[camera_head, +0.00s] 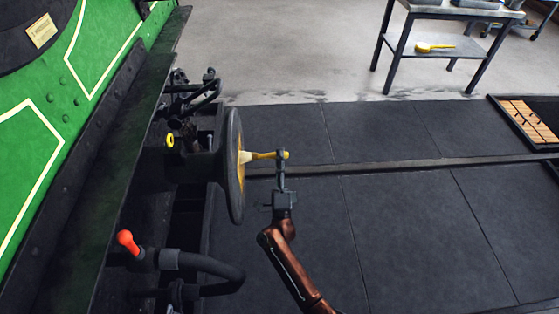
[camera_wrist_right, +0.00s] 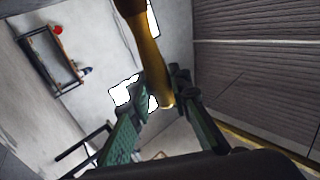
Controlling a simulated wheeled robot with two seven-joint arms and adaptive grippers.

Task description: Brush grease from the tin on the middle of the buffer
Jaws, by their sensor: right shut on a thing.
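The buffer (camera_head: 234,190) is a dark round disc on the tram's end, seen nearly edge-on. A yellowish patch shows on the middle of its face. My right gripper (camera_head: 283,158) is shut on the yellow handle of the brush (camera_head: 264,156), to the right of the buffer. The brush lies about level, its pale tip pointing left at the middle of the face and seeming to touch it. In the right wrist view the brush handle (camera_wrist_right: 150,62) runs up from between the fingers of the gripper (camera_wrist_right: 164,98). I cannot make out the grease tin. My left gripper is not in view.
The green tram body (camera_head: 100,45) fills the left. A red-handled lever (camera_head: 127,241) and a dark hose (camera_head: 220,270) are below the buffer. A metal table (camera_head: 430,50) stands at the back with a yellow thing on its lower shelf.

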